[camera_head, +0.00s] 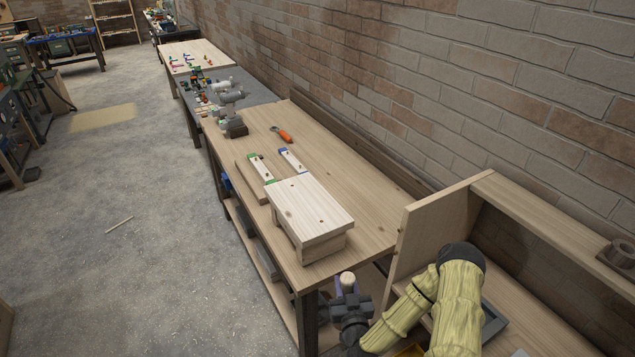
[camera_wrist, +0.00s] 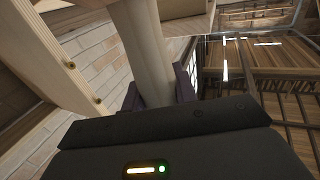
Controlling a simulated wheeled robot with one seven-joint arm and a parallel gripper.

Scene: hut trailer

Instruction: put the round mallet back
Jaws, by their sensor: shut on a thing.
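My gripper (camera_head: 347,287) is low beside the near end of the workbench, in front of the wooden shelf unit. In the wrist view, my gripper (camera_wrist: 158,92) is shut with its purple fingers on either side of a pale, smooth round wooden handle, which I take to be the round mallet (camera_wrist: 143,45). The handle runs up and away from the fingers. In the head view, only a small pale end of the mallet (camera_head: 348,277) shows above the fingers. I cannot clearly make out its head, and its usual place is not identifiable.
The workbench (camera_head: 365,215) carries a wooden box (camera_head: 310,208), bars with green and blue ends, an orange-handled tool (camera_head: 283,134) and a grey vise (camera_head: 232,115). The shelf unit (camera_head: 425,225) stands close at right, with a roll (camera_head: 622,254). Open floor (camera_head: 130,250) lies left.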

